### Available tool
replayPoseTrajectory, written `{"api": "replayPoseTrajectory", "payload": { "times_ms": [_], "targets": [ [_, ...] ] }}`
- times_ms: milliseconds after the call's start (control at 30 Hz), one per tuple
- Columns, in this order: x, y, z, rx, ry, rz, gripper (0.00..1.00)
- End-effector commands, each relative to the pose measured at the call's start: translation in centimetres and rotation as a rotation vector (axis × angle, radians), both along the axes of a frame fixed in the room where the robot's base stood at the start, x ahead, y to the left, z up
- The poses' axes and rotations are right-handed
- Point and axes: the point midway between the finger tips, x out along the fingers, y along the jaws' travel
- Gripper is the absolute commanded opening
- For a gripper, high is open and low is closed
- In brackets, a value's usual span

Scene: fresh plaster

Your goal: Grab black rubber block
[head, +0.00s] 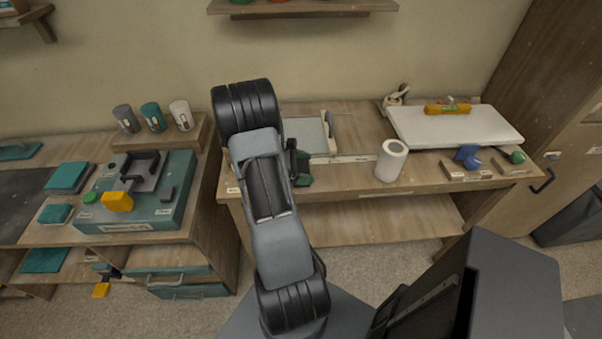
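I cannot pick out the black rubber block with certainty. My arm rises through the middle of the head view and covers part of the bench. My gripper cannot be made out; the arm hides what lies behind it.
A white roll (391,161) stands on the middle bench (345,185). A white slab (453,126) carries a yellow tool (447,108). Blue (467,155) and green (516,156) pieces sit at the right. Three cups (151,117) stand on a wooden riser. A cabinet bounds the right.

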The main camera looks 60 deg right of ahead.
Motion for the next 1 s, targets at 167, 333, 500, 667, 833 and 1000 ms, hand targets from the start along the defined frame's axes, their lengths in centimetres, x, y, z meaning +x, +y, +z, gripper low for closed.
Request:
{"api": "replayPoseTrajectory", "payload": {
  "times_ms": [167, 333, 500, 667, 833, 1000],
  "targets": [
    [0.0, 0.0, 0.0, 0.000, 0.000, 0.000, 0.67],
    [0.0, 0.0, 0.1, -0.001, -0.001, 0.000, 0.61],
    [0.0, 0.0, 0.2, -0.001, -0.001, 0.001, 0.61],
    [0.0, 0.0, 1.2, -0.003, -0.002, -0.001, 0.61],
    [-0.2, 0.7, 4.2, -0.004, -0.004, 0.001, 0.61],
    [-1.3, 3.6, 7.7, -0.005, -0.005, 0.003, 0.61]
  ]
}}
